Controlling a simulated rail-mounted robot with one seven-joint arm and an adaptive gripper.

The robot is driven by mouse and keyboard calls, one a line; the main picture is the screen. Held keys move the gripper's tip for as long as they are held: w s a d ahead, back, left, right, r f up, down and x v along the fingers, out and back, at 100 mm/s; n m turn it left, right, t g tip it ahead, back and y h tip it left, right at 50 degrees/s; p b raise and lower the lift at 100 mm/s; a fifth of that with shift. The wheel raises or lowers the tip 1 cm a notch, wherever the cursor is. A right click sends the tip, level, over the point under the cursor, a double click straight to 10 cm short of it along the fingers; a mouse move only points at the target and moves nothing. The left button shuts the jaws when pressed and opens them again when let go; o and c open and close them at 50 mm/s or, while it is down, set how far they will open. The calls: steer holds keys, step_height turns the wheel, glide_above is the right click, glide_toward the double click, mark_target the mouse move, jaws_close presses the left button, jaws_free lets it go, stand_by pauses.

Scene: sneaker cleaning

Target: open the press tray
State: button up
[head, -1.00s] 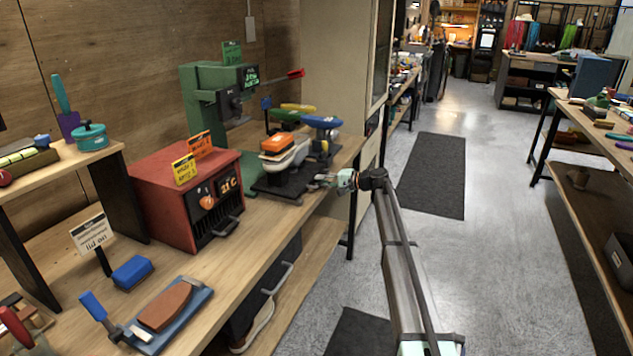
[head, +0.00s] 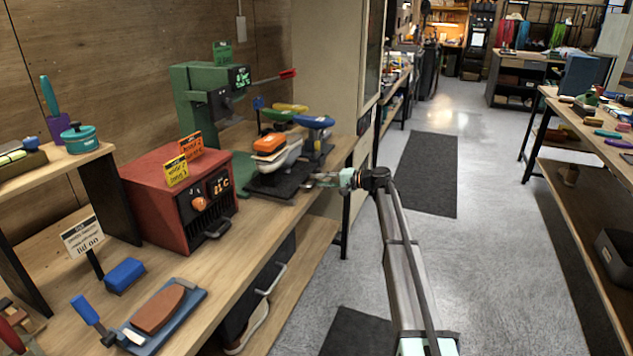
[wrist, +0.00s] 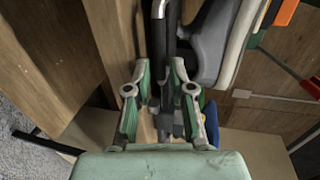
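The press tray (head: 262,190) is a flat black plate on the bench in front of the green press (head: 208,105). A sneaker with a white sole and an orange block (head: 270,143) on top rests over it. My gripper (head: 318,181) is at the tray's right end, by its grey handle. In the wrist view my gripper (wrist: 160,66) has its two fingers apart, one on each side of a dark handle bar (wrist: 158,40). Gaps seem to show between bar and fingertips; contact is unclear. The tray's far side is partly hidden by the sneaker.
A red heater box (head: 165,205) stands left of the tray. Blue and yellow brushes (head: 315,122) sit behind it. A drawer with a grey handle (head: 272,277) is under the bench.

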steer(key=v, duration=0.8)
steer(key=shift+d, duration=0.35)
steer(key=shift+s, duration=0.15)
steer(key=s+d+f+n+g+h+p, duration=0.1)
steer(key=s+f+g+h, duration=0.3)
steer(key=s+f, duration=1.3)
steer(key=s+d+f+g+h+p, duration=0.15)
steer(key=s+f+h, duration=0.35)
steer(key=s+f, duration=1.15)
steer(key=s+d+f+n+g+h+p, duration=0.1)
steer(key=s+f+h, duration=0.1)
steer(key=s+f, duration=0.55)
steer(key=s+d+f+n+g+h+p, duration=0.15)
steer(key=s+f, duration=0.25)
steer(key=s, duration=0.7)
steer(key=s+f+n+g+h+p, duration=0.1)
steer(key=s+g, duration=0.3)
steer(key=s, duration=2.3)
steer(key=shift+s+d+f+g+h+p, duration=0.2)
steer(key=shift+s+d+g+h+p, duration=0.25)
steer(key=shift+p, duration=0.15)
